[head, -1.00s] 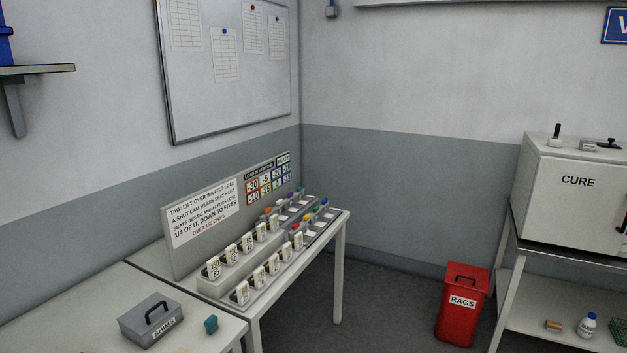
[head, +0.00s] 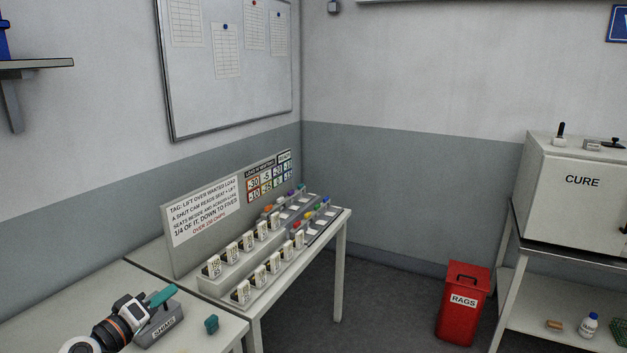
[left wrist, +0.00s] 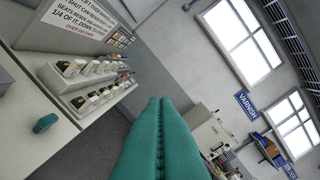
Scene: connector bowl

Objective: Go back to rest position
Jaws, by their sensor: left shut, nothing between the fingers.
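My left gripper (head: 163,296) has come into the head view at the lower left. Its teal fingers are shut with nothing between them and show in front of the grey SHIMS box (head: 160,334), hiding part of it. In the left wrist view the shut teal fingers (left wrist: 166,104) point up the picture, with open room beyond them. My right gripper is not in either view.
A stepped rack (head: 225,287) with several tagged pieces stands on the table by the sign board. A small teal object (head: 211,324) lies right of the SHIMS box. A red RAGS bin (head: 463,303) and a CURE cabinet (head: 580,205) stand to the right.

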